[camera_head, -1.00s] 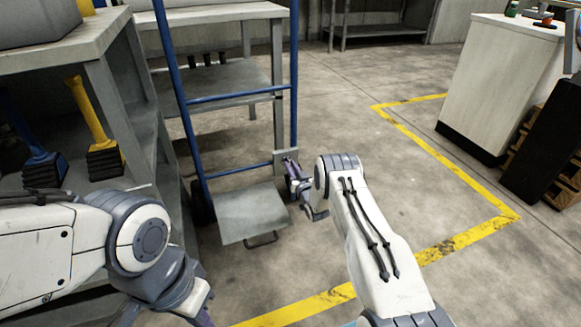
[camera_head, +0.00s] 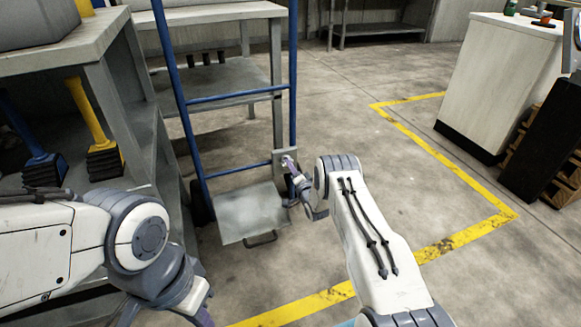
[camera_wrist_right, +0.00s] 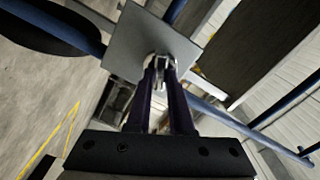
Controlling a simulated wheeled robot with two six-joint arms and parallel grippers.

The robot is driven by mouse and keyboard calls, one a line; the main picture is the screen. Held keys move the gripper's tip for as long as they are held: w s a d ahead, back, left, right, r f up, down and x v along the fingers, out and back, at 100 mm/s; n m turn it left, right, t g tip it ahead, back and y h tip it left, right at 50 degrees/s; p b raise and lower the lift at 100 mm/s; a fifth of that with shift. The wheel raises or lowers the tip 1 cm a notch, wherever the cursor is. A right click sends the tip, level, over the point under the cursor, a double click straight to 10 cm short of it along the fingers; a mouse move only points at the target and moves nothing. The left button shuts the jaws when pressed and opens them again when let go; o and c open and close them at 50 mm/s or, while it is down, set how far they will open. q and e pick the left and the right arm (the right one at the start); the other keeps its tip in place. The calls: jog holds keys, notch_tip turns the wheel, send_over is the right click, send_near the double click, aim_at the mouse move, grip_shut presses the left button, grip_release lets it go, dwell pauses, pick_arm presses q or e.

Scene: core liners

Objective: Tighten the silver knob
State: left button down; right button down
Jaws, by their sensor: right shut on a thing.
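The silver knob (camera_wrist_right: 159,70) shows in the right wrist view, in front of a grey square plate (camera_wrist_right: 135,38). The fingertips of my right gripper (camera_wrist_right: 160,78) are shut on it, one dark finger on each side. In the head view the right gripper (camera_head: 289,163) reaches the plate (camera_head: 279,160) on the blue hand truck's (camera_head: 293,90) right upright, and the knob is too small and covered to make out. My left gripper (camera_head: 165,316) is at the bottom edge, mostly cut off, away from the hand truck.
A grey shelf (camera_head: 100,45) stands at the left, holding yellow (camera_head: 92,115) and blue (camera_head: 25,135) tools. The hand truck's toe plate (camera_head: 245,212) is low below my right gripper. A white cabinet (camera_head: 495,80) stands at the right. The floor between is clear.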

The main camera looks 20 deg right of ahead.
jog(key=m, duration=0.5)
jog(key=shift+s+f, duration=0.1)
jog(key=shift+f, duration=0.1)
dwell(0.5)
jog(key=c, duration=0.8)
grip_release()
jog(key=s+p, duration=0.5)
jog(key=s, duration=0.5)
jog(key=shift+s+d, duration=0.2)
